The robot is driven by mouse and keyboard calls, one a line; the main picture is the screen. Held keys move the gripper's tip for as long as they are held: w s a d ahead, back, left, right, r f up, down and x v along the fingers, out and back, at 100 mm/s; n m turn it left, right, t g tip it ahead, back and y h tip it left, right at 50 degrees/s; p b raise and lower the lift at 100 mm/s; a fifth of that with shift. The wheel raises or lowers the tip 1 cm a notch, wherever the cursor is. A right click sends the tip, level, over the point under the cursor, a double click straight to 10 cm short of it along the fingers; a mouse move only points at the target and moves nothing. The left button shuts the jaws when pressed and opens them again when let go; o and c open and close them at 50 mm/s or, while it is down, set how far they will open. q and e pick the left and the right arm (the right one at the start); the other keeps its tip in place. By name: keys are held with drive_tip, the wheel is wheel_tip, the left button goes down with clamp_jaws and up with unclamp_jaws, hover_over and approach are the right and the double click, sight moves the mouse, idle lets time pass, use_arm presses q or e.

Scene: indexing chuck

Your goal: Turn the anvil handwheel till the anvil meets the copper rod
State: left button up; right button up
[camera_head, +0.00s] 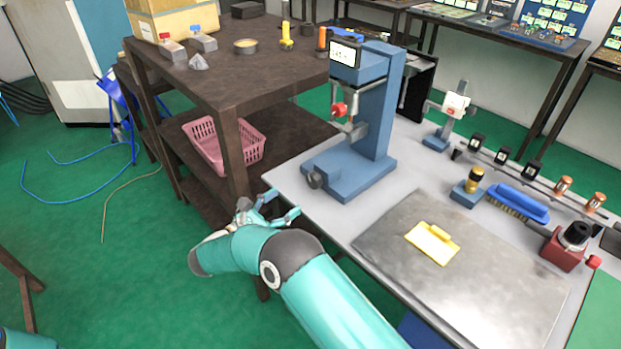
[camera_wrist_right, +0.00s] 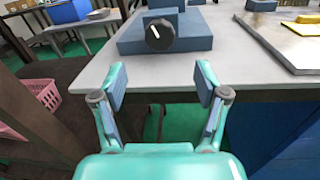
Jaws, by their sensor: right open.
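A blue bench stand (camera_head: 375,110) with a small display stands at the table's far left corner. A dark round knob (camera_head: 315,178), seemingly the handwheel, is on the front of its base. In the right wrist view this knob (camera_wrist_right: 159,36) has a white mark and faces me. A red knob (camera_head: 340,108) and steel parts sit below the display. The anvil and a rod there are too small to tell apart. My right gripper (camera_head: 280,206) is open and empty, just off the table's left edge. In the wrist view its fingers (camera_wrist_right: 160,78) straddle the line to the knob, apart from it. My left gripper is not in view.
Copper-coloured pieces (camera_head: 563,184), a blue brush (camera_head: 518,203) and a red device (camera_head: 563,250) stand right. A brown bench (camera_head: 235,80) and pink basket (camera_head: 210,150) are left.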

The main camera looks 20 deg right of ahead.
sight(311, 183)
drive_tip(key=p+x, duration=0.2)
drive_tip(key=x, duration=0.8)
drive_tip(key=shift+w+d, duration=0.1)
drive_tip(key=shift+d, duration=0.05)
drive_tip(key=c, duration=1.1)
drive_tip(key=shift+f+b, duration=0.15)
drive_tip(key=shift+b, duration=0.25)
drive_tip(key=shift+c, duration=0.2)
drive_tip(key=m+b, duration=0.6)
drive_tip(key=b, duration=0.6)
drive_tip(key=shift+f+b, duration=0.2)
drive_tip(key=shift+b, duration=0.2)
drive_tip(key=shift+r+m+h+b, duration=0.15)
drive_tip(key=shift+m+h+b, duration=0.15)
drive_tip(key=shift+m+b, duration=0.25)
drive_tip(key=shift+r+b, duration=0.15)
drive_tip(key=shift+b, duration=0.15)
